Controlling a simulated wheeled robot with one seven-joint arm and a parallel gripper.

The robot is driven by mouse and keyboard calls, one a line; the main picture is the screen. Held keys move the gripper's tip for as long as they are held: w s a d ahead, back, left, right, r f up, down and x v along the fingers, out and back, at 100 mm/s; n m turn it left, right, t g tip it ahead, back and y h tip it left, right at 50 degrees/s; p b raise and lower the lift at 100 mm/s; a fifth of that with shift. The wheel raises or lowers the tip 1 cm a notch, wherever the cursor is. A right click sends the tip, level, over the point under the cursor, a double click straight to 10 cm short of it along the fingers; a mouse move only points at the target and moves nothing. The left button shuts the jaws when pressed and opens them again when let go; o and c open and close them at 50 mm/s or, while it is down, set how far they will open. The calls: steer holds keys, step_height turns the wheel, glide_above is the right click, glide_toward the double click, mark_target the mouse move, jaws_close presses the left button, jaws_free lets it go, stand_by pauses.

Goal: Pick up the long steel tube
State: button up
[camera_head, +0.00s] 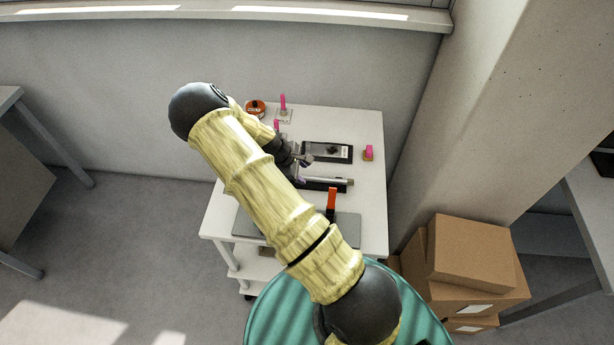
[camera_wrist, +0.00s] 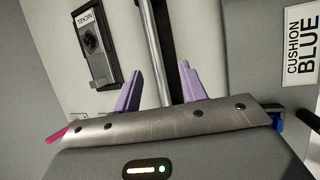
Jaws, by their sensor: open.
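The long steel tube (camera_head: 338,181) lies on a dark holder on the white cart top, partly hidden by my arm in the head view. In the wrist view the tube (camera_wrist: 153,45) runs up the picture beside a black strip. My gripper (camera_wrist: 157,66) has two purple fingers spread apart, with the tube showing between them and no clear contact. In the head view my gripper (camera_head: 303,168) is at the tube's left end, mostly hidden behind my arm. I cannot tell its height over the tube.
A black tray (camera_head: 327,152) lies behind the tube. An upright orange-red piece (camera_head: 331,203) stands in front, near a grey mat (camera_head: 347,228). Pink-topped pieces (camera_head: 283,104) (camera_head: 368,153) and an orange round item (camera_head: 255,107) are on the cart. Cardboard boxes (camera_head: 470,255) stand right.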

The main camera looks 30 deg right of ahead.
mark_target(309, 177)
steer(key=shift+d+f, duration=0.15)
steer(key=shift+f, duration=0.1)
steer(key=shift+w+p+x, duration=0.2)
steer(key=shift+p+x, duration=0.6)
steer(key=shift+x, duration=0.5)
steer(key=shift+w+p+x, duration=0.2)
steer(key=shift+p+x, duration=0.55)
steer(key=shift+x, duration=0.55)
jaws_close()
